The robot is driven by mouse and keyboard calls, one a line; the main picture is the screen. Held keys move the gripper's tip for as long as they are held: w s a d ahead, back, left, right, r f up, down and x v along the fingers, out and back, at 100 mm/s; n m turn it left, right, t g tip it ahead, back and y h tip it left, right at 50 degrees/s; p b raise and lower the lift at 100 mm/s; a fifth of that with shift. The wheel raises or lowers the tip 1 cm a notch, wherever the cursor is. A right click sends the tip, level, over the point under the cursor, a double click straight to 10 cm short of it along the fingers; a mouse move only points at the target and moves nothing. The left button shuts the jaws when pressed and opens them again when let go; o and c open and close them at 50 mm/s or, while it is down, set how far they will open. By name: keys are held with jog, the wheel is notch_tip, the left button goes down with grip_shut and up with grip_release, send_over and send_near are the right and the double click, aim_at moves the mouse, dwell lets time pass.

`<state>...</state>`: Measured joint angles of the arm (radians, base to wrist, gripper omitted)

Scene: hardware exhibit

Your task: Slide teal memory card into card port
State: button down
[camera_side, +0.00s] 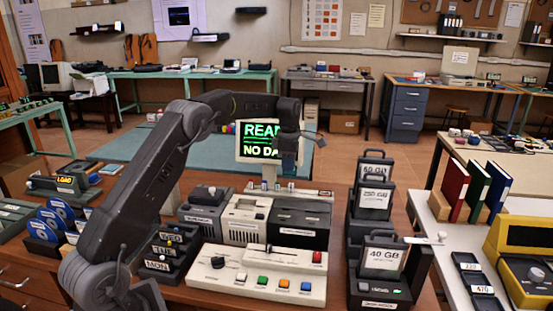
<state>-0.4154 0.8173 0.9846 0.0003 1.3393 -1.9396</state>
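My gripper (300,148) hangs at the end of my dark arm, in front of the monitor and above the machines on the wooden bench. It is small and dark here, and I cannot tell whether its fingers are open or shut, or whether they hold anything. I cannot make out a teal memory card for certain. A small pale blue flat piece (110,169) lies at the left of the bench, but I cannot tell what it is. Beige and dark drive units (243,220) stand mid-bench; I cannot tell which opening is the card port.
A monitor (258,128) shows green text, partly hidden by my arm. A beige button panel (262,274) lies at the front. Black drives with handles, one marked 40 GB (383,260), stand to the right. Blue discs (47,226) and labelled black holders (158,265) stand left.

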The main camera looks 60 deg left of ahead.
jog(key=w+d+f, duration=0.2)
jog(key=d, duration=0.8)
jog(key=shift+s+f, duration=0.15)
jog(key=shift+f, duration=1.15)
jog(key=shift+s+f, duration=0.1)
jog(key=shift+f, duration=1.15)
jog(key=shift+f, duration=0.55)
jog(key=shift+f, duration=0.9)
jog(key=c, duration=1.3)
grip_release()
jog(key=shift+r, duration=0.1)
